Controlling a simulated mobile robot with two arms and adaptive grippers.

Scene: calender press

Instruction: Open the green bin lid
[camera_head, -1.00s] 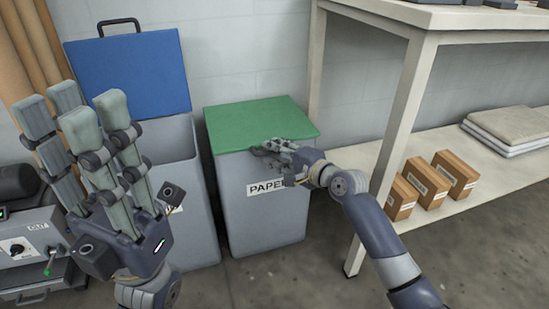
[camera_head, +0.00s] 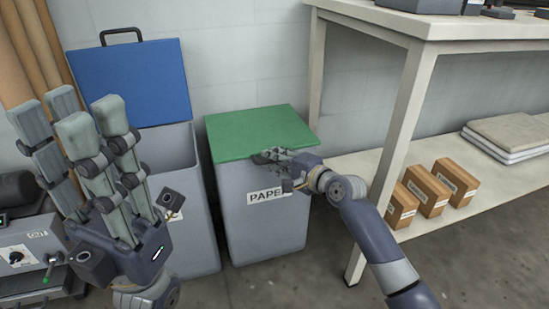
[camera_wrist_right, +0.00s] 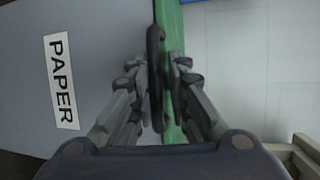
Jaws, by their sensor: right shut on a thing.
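The green bin lid (camera_head: 255,132) lies closed on the grey bin (camera_head: 243,225) labelled PAPER. My right gripper (camera_head: 270,156) is at the front edge of this lid. In the right wrist view its fingers (camera_wrist_right: 157,95) are on both sides of a dark handle (camera_wrist_right: 155,60), shut on it, with the green lid (camera_wrist_right: 171,30) beside it and the PAPER label (camera_wrist_right: 61,82) to the left. My left gripper (camera_head: 85,140) is raised at the left, fingers pointing up and apart, with nothing in it.
A second grey bin (camera_head: 170,150) with its blue lid (camera_head: 130,82) standing open is to the left. A pale shelf unit (camera_head: 400,110) with small brown boxes (camera_head: 427,190) is to the right. A machine (camera_head: 25,255) stands at lower left.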

